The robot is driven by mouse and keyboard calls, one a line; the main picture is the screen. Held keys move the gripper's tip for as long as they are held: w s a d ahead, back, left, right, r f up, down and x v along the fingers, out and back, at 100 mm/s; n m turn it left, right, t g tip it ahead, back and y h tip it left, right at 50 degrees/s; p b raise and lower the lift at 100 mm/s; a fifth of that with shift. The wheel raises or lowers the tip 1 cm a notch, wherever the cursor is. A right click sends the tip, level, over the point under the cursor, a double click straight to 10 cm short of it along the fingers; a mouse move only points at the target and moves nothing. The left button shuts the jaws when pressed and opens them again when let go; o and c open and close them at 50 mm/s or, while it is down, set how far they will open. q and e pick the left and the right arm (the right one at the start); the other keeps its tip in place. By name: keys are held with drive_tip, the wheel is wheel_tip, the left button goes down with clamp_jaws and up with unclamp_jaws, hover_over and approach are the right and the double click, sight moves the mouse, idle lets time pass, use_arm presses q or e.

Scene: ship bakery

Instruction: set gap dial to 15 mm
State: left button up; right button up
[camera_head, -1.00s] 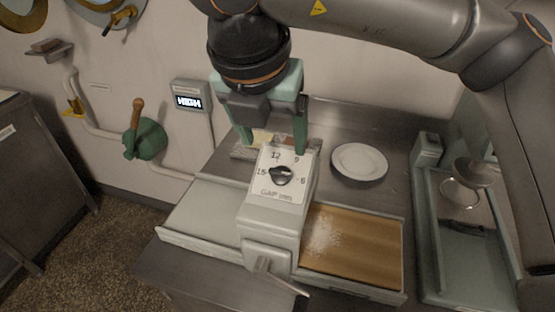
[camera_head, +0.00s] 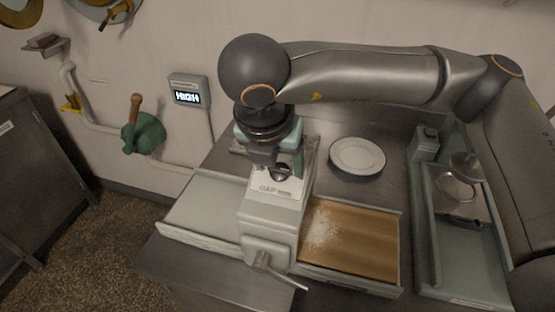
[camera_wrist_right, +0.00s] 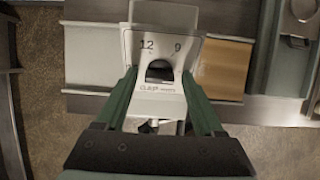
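The gap dial is a dark knob (camera_head: 282,173) on the white dial plate (camera_head: 272,188) of the roller machine. It also shows in the right wrist view as a dark knob (camera_wrist_right: 159,70), below the printed 12 and 9. The direction of its pointer is hard to read. My right gripper (camera_wrist_right: 159,77) is open, with one green finger on each side of the knob and a visible space to each. In the head view the right gripper (camera_head: 279,168) is over the plate and hides most of the printed numbers. My left gripper is not in view.
The machine body (camera_head: 268,222) has a crank handle (camera_head: 277,273) in front, a pale tray (camera_head: 204,213) on its left and a floured wooden board (camera_head: 349,240) on its right. A white plate (camera_head: 357,155) lies behind. A wall display (camera_head: 187,98) reads HIGH.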

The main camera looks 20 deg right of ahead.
clamp_jaws()
idle(0.3)
